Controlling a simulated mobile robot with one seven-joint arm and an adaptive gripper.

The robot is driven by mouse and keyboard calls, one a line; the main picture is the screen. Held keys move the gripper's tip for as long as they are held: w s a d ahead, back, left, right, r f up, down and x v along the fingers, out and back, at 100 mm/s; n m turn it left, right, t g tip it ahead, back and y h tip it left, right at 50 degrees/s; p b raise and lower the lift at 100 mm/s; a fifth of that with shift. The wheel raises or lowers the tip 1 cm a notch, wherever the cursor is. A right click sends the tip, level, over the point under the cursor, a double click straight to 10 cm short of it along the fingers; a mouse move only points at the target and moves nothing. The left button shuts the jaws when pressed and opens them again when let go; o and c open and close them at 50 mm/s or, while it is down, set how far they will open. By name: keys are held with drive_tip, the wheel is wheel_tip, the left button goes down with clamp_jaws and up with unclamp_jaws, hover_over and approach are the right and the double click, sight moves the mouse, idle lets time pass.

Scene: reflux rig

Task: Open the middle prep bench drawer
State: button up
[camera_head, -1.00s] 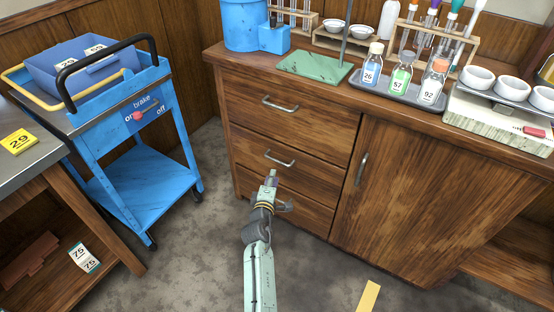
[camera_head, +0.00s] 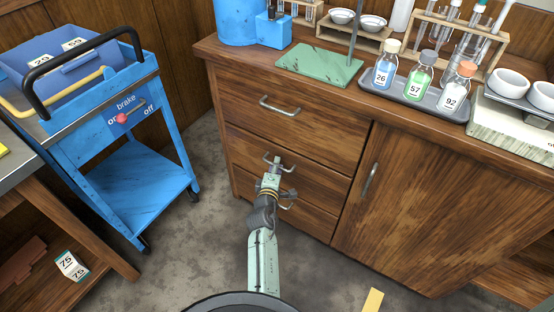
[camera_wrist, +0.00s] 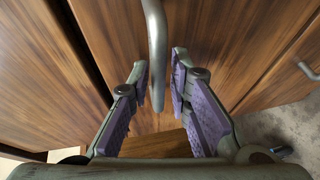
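The prep bench (camera_head: 395,230) has a stack of three drawers on its left side. The middle drawer (camera_head: 320,180) looks flush with the bench front. Its curved metal handle (camera_head: 268,157) is partly hidden by my gripper (camera_head: 277,163). In the wrist view the handle (camera_wrist: 156,50) hangs between the two purple-padded fingers of my gripper (camera_wrist: 161,75). The fingers are apart, with a gap showing on each side of the handle. I cannot tell from these views whether either finger touches it.
The top drawer handle (camera_head: 280,105) is above my gripper and the bottom one (camera_head: 287,205) just below. A cabinet door (camera_head: 425,200) is to the right. A blue cart (camera_head: 130,200) stands to the left. Bare floor (camera_head: 205,245) lies between cart and bench.

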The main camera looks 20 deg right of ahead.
drive_tip(key=shift+w, duration=0.15)
drive_tip(key=shift+c, duration=0.3)
clamp_jaws()
idle(0.4)
